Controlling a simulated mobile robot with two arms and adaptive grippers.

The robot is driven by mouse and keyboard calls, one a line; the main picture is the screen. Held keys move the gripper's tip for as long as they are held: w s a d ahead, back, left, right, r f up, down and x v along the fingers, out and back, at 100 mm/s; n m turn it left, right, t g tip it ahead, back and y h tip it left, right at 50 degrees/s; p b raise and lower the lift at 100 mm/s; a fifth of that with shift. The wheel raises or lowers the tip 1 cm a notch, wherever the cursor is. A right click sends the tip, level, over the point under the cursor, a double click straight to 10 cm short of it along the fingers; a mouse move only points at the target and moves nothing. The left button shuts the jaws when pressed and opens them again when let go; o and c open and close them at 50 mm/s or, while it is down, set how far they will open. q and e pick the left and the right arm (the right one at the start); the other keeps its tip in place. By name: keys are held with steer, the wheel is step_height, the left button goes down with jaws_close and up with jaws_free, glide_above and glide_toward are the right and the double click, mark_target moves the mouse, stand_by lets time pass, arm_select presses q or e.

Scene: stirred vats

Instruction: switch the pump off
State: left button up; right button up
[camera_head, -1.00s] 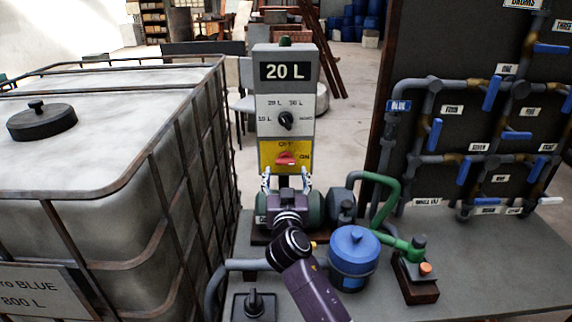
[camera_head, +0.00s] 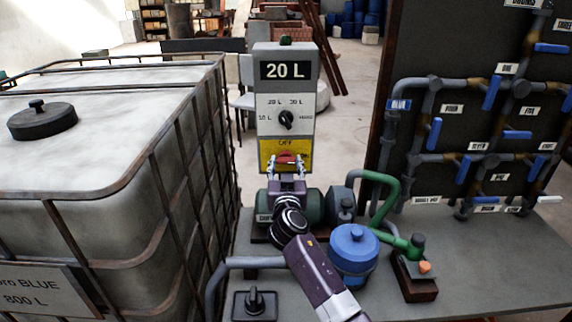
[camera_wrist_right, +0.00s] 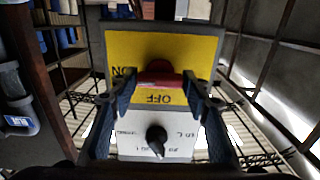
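The pump's red switch handle (camera_head: 287,158) sits on a yellow plate (camera_head: 265,152) on the front of the grey control box (camera_head: 286,90). The handle lies level, toward the ON mark at the right; OFF is marked above it. My right gripper (camera_head: 287,163) is at the switch, its fingers apart on either side of the handle. In the right wrist view, upside down, the red handle (camera_wrist_right: 160,76) lies between the spread fingertips of the right gripper (camera_wrist_right: 160,84). I cannot tell whether they touch it. My left gripper is not in view.
The box also has a 20 L display and a black selector dial (camera_head: 286,119). A caged white tank (camera_head: 100,130) stands close at the left. A blue-lidded canister (camera_head: 354,245) and green pipe (camera_head: 385,205) stand right of my arm. A valve board (camera_head: 470,130) is farther right.

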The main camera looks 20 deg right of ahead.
steer(key=c, duration=0.6)
steer(key=shift+o, duration=0.2)
steer(key=n, duration=0.3)
steer(key=shift+n+b, duration=0.35)
steer(key=shift+n, duration=0.05)
steer(key=n, duration=0.3)
steer(key=shift+n, duration=0.4)
steer(key=n+p, duration=0.1)
steer(key=n, duration=0.4)
steer(key=n+p, duration=0.1)
steer(key=n, duration=0.4)
steer(key=shift+p, duration=0.4)
steer(key=shift+f+n, duration=0.1)
steer(key=shift+n, duration=0.2)
